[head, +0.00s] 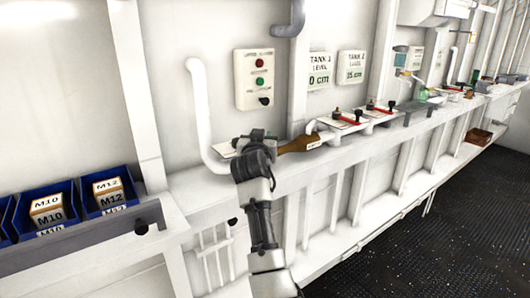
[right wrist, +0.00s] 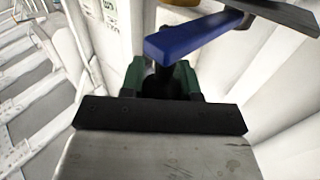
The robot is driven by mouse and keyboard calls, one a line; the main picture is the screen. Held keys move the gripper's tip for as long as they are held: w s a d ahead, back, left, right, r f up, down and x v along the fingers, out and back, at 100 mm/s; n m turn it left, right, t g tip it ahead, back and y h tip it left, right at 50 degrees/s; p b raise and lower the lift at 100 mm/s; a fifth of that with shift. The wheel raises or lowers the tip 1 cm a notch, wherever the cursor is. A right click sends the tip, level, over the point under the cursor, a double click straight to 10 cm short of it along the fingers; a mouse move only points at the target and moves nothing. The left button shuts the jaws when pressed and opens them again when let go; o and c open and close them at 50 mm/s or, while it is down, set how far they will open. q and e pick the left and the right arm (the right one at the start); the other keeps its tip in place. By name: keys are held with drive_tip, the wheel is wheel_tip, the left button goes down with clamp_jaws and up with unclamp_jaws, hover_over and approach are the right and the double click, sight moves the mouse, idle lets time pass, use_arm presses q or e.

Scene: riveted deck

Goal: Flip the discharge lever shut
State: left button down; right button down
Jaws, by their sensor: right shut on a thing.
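My right gripper (head: 255,140) is at the wall ledge in the head view, at the near end of the row of pipe fittings. In the right wrist view a blue lever (right wrist: 195,34) with a dark stem crosses just beyond my right gripper (right wrist: 160,84). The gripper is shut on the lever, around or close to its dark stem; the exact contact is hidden. In the head view the gripper covers the lever. My left gripper is out of view.
A white pipe (head: 199,120) bends down behind the gripper. A button panel (head: 254,80) is on the wall above. Red-handled valves (head: 378,108) stand farther along the ledge. Blue bins (head: 105,188) with labelled boxes are at left. The dark floor (head: 430,230) at right is clear.

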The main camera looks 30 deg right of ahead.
drive_tip(key=shift+a+m+b, duration=0.25)
drive_tip(key=shift+m+b, duration=0.05)
drive_tip(key=shift+b, duration=0.05)
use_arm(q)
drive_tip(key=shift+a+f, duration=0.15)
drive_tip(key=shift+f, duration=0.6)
use_arm(e)
drive_tip(key=shift+r+g+h, duration=0.15)
drive_tip(key=shift+g+h, duration=0.15)
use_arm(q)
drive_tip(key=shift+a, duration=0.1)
use_arm(e)
drive_tip(key=c, duration=0.8)
unclamp_jaws()
drive_tip(key=shift+a, duration=0.1)
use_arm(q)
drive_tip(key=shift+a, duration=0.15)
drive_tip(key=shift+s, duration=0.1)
